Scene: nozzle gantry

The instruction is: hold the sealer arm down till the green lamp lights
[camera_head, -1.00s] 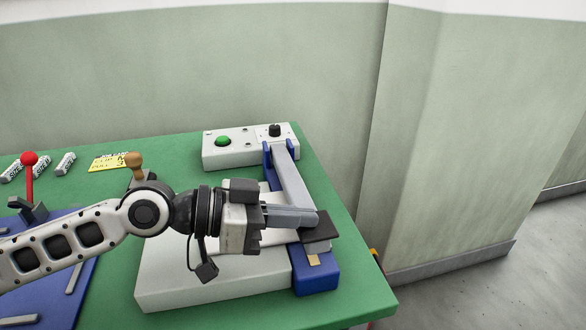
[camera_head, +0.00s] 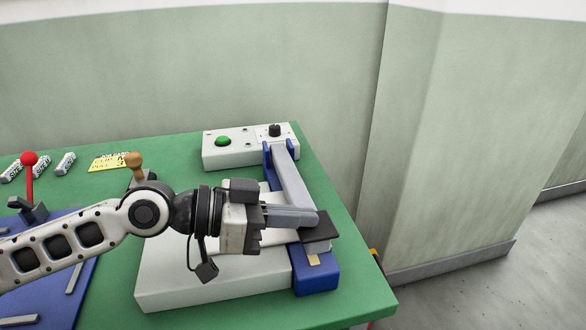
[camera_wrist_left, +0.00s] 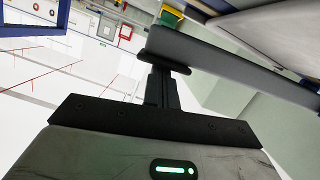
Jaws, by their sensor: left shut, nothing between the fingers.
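The sealer arm (camera_head: 293,185) is a grey bar running from a blue hinge bracket at the back to a dark pad (camera_head: 318,238) at its front end. It lies low, close over the blue sealer base (camera_head: 318,282). My left gripper (camera_head: 316,218) is shut and empty, with its fingertips against or right over the bar's front end, by the pad. The left wrist view shows the shut fingers (camera_wrist_left: 162,85) at a grey bar (camera_wrist_left: 225,62); exact contact is hard to tell. The green lamp (camera_head: 222,141) is a green dome on the white control box; I cannot tell whether it is lit.
The white control box (camera_head: 240,160) also has a black knob (camera_head: 274,130). A white platform (camera_head: 165,285) lies under my left arm. A red-balled lever (camera_head: 30,160), a brown knob (camera_head: 134,160), small white labelled packs (camera_head: 65,163) and a yellow card (camera_head: 108,163) stand left on the green table (camera_head: 355,290).

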